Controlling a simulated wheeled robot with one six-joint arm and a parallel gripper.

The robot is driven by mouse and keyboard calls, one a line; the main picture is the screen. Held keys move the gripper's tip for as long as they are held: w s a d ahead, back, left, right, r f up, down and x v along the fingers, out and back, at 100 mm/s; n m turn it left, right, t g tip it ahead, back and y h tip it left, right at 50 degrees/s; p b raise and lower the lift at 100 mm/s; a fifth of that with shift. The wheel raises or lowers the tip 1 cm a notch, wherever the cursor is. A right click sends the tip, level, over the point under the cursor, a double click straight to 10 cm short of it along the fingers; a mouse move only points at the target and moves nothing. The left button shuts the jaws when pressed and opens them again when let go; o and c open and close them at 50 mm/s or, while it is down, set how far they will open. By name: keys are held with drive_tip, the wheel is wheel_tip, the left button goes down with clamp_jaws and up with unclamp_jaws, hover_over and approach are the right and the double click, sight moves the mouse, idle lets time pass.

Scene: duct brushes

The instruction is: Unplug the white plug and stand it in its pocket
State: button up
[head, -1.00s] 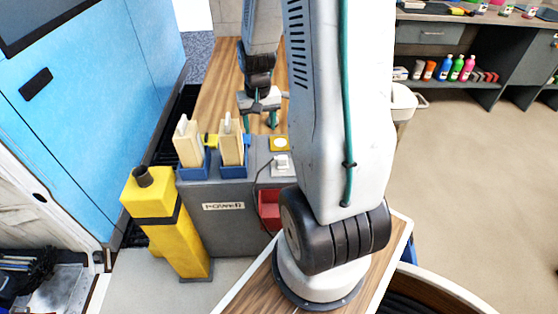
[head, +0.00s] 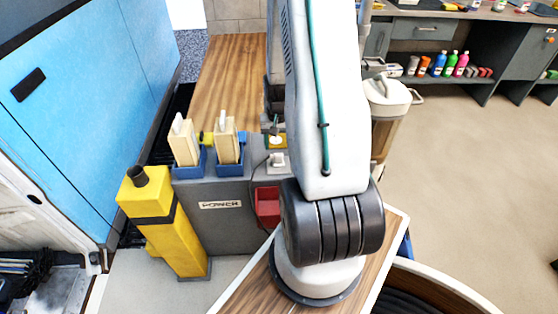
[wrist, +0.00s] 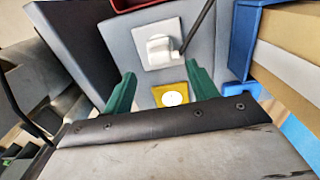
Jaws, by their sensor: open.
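The white plug (wrist: 158,45) sits in a pale square socket plate on the grey power unit, with a dark cable beside it. It also shows in the head view (head: 277,160). My gripper (wrist: 158,75) is open and empty, its two green fingers apart and pointing toward the plug. A yellow square with a white disc (wrist: 172,97) lies between the fingers in the picture. In the head view my arm hides most of the gripper. A red open holder (head: 267,206) is on the unit's front below the plug; I cannot tell whether it is the pocket.
Two cream blocks stand in blue holders (head: 230,168) left of the plug; a blue holder (wrist: 242,40) is close to my right finger in the wrist view. A yellow post (head: 165,220) stands at the left. The wooden bench top (head: 225,85) behind is clear.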

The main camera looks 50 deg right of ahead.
sight(278, 154)
drive_tip(key=shift+f, duration=3.9)
clamp_jaws()
drive_tip(key=shift+r, duration=3)
drive_tip(key=shift+r, duration=1.5)
drive_tip(key=shift+s, duration=0.1)
